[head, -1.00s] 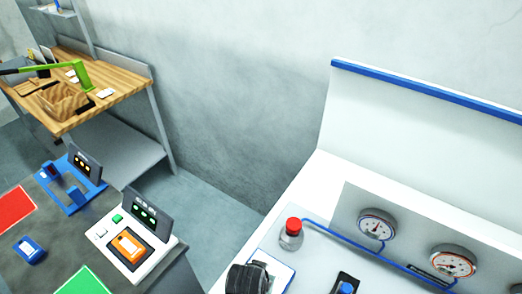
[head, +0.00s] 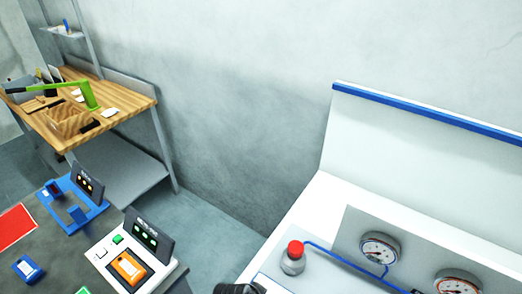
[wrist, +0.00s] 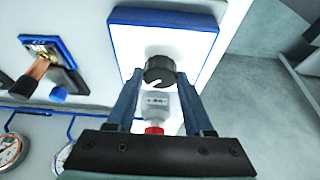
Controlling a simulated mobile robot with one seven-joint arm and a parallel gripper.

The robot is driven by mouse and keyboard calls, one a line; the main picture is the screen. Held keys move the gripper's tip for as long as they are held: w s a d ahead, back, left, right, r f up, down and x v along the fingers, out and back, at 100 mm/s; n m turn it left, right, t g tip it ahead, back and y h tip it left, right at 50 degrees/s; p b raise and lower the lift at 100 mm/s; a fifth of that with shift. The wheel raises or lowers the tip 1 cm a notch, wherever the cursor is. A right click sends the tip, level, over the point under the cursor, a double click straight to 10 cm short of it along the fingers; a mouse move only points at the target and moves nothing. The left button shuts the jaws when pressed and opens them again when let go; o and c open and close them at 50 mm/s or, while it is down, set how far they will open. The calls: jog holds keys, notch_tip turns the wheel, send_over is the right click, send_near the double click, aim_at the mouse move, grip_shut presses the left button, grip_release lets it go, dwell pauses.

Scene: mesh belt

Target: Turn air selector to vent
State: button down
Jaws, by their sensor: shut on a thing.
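The air selector is a black round knob (wrist: 160,70) with a white pointer mark, on a white plate (wrist: 205,50) with a blue edge in the wrist view. My gripper (wrist: 159,80) reaches it with two blue fingers, one on each side of the knob, and is shut on it. Small lettering on a grey part just below the knob is too blurred to read. In the head view the knob cannot be made out; a dark shape is cut off at the bottom edge.
A red-capped fitting (head: 293,258) stands close by on the white bench. Gauges (head: 380,248) are to its right. A blue-framed fitting (wrist: 50,55) is left of the plate. A control box with an orange switch (head: 128,268) and a wooden table (head: 120,108) are at left.

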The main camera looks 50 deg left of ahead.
jog(key=shift+c, duration=1.4)
grip_release()
jog(key=b+v, duration=0.2)
jog(key=v, duration=1.1)
